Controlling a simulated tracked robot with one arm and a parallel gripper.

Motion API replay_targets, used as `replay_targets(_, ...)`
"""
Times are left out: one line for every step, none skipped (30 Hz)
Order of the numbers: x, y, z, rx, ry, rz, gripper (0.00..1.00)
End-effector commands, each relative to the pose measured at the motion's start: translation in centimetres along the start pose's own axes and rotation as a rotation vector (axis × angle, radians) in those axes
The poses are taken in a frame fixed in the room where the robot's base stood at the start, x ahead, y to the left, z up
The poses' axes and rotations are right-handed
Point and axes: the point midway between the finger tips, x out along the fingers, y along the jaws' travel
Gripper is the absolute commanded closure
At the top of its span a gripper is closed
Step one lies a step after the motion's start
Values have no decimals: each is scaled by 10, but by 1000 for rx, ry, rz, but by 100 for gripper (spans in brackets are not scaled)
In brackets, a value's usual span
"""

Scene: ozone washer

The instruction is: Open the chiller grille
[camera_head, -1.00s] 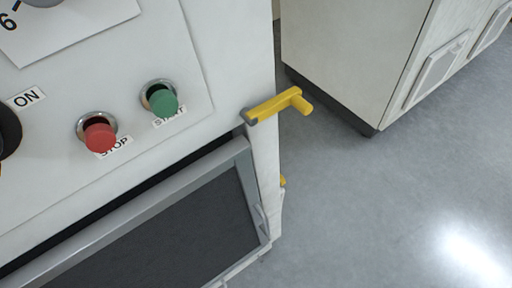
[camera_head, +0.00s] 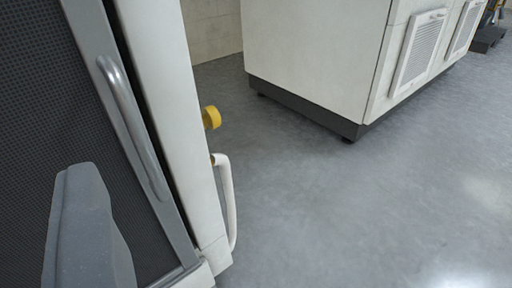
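The chiller grille (camera_head: 40,110) is a dark mesh panel in a grey frame, filling the left of the view and seen at a slant. A grey bar handle (camera_head: 133,128) runs down its right edge. The grille looks shut against the white cabinet (camera_head: 172,110). A grey finger, which looks like part of my gripper (camera_head: 88,232), rises at the lower left in front of the mesh, left of and below the handle. It is not around the handle. The rest of my gripper is out of view, so its opening does not show.
A yellow knob (camera_head: 211,117) and a white curved side handle (camera_head: 228,200) stick out from the cabinet's right side. Another white cabinet with louvred vents (camera_head: 418,48) stands at the back right. The grey floor (camera_head: 370,210) between and in front is clear.

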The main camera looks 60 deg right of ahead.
Motion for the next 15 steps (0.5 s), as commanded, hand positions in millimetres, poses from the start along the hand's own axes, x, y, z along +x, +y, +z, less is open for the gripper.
replay_targets(-5,8,14,-25,12,10,68)
replay_targets(-7,13,20,-37,18,17,68)
replay_targets(-9,19,25,-50,27,25,68)
replay_targets(-10,22,28,-57,34,29,68)
replay_targets(-12,24,29,-63,41,32,68)
replay_targets(-12,26,31,-70,47,36,68)
replay_targets(-13,28,32,-73,51,38,68)
replay_targets(-12,29,33,-75,53,39,68)
replay_targets(-11,30,33,-77,55,41,68)
replay_targets(-10,30,33,-77,55,42,68)
replay_targets(-7,31,33,-76,56,43,68)
replay_targets(-3,31,33,-76,56,44,68)
replay_targets(1,31,32,-75,55,44,68)
replay_targets(5,31,32,-75,55,44,68)
replay_targets(11,31,32,-74,55,43,68)
